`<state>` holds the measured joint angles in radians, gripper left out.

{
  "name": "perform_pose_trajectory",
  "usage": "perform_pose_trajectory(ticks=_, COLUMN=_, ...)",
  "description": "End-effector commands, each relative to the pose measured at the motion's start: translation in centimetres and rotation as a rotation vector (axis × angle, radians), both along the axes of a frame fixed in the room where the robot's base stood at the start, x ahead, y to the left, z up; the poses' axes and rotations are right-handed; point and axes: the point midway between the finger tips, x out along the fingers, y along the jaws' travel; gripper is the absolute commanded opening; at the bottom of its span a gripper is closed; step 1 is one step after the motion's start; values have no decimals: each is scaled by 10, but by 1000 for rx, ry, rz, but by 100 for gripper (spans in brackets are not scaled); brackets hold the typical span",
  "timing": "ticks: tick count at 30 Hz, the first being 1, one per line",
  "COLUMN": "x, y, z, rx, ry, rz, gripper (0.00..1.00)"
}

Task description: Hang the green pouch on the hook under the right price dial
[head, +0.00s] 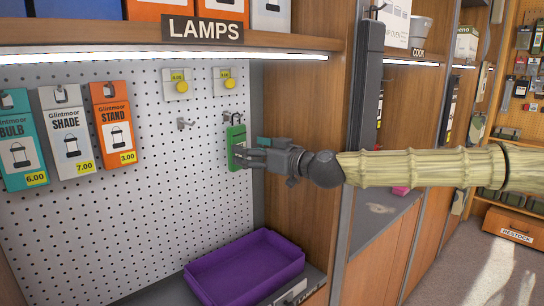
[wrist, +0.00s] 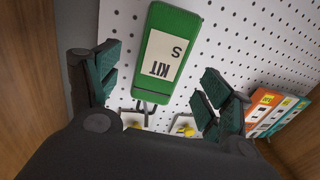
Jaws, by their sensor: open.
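The green pouch (head: 236,140) hangs upright against the white pegboard, at the hook (head: 237,117) below the right price dial (head: 226,79). Its dark loop is at that hook, and the pouch appears to hang from it. In the wrist view the pouch (wrist: 173,48) is upside down with a label reading "KIT S"; its loop is at the lower end. My gripper (head: 243,154) is at the pouch's lower right in the head view and hides part of it. In the wrist view my gripper's fingers (wrist: 158,85) are spread wide, with clear gaps on both sides of the pouch.
An empty hook (head: 185,124) is under the left price dial (head: 176,83). Boxed lamp goods, such as the orange box (head: 113,122), hang at left. A purple tray (head: 245,270) stands below. A wooden panel (head: 290,210) is close on the right.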

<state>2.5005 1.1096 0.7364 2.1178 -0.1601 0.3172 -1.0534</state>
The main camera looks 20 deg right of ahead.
Motion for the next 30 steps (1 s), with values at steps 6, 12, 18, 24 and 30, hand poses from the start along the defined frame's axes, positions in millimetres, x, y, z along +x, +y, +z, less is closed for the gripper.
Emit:
perform_pose_trajectory(ticks=6, x=-17, y=-11, z=1, rx=1, ry=-1, rz=0, gripper=80)
perform_pose_trajectory(ticks=12, x=-31, y=-19, z=1, rx=1, ry=-2, rz=-1, gripper=80)
perform_pose_trajectory(ticks=18, x=-44, y=-26, z=1, rx=1, ry=-2, rz=-1, gripper=80)
perform_pose_trajectory(ticks=24, x=-53, y=-32, z=0, rx=0, ry=0, rz=0, gripper=80)
perform_pose_trajectory(ticks=30, x=-59, y=-36, z=0, rx=0, ry=0, rz=0, gripper=80)
